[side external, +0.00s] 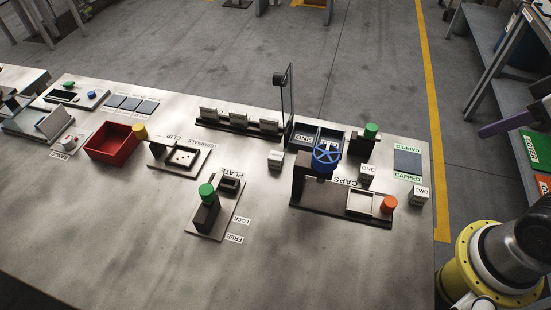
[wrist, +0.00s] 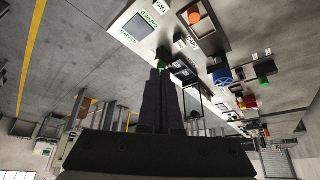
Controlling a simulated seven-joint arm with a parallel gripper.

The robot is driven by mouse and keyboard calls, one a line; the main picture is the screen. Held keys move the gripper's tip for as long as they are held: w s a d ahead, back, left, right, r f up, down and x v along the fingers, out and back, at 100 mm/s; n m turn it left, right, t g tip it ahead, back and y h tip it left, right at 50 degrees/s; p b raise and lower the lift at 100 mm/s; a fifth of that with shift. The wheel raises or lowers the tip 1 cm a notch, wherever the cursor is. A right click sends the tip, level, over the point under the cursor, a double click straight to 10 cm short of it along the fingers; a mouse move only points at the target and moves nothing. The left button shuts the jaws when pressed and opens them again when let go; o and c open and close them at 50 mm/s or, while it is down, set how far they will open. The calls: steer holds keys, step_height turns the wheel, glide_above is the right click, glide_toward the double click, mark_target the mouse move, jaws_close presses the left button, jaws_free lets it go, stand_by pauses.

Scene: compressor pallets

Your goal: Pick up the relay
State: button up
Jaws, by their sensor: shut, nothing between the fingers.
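No part is readably labelled as the relay, so I cannot tell for sure which it is. A small pale block (side external: 276,159) stands alone on the table in the side view, and several similar pale blocks (side external: 238,119) sit in a dark rail behind it. My gripper (side external: 483,132) is at the right of the side view, beyond the table's right end and apart from everything on it. In the wrist view its dark fingers (wrist: 160,72) are together, with nothing between them. The wrist view shows the table upside down, and the fingers hide part of it.
On the table stand a red bin (side external: 113,144), a fixture with a blue handwheel (side external: 326,154), a plate fixture with a green knob (side external: 207,190), a blue tray (side external: 303,136) and white cubes marked ONE (side external: 367,171) and TWO (side external: 418,195). The front left of the table is clear.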

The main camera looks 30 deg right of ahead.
steer(key=o, duration=1.1)
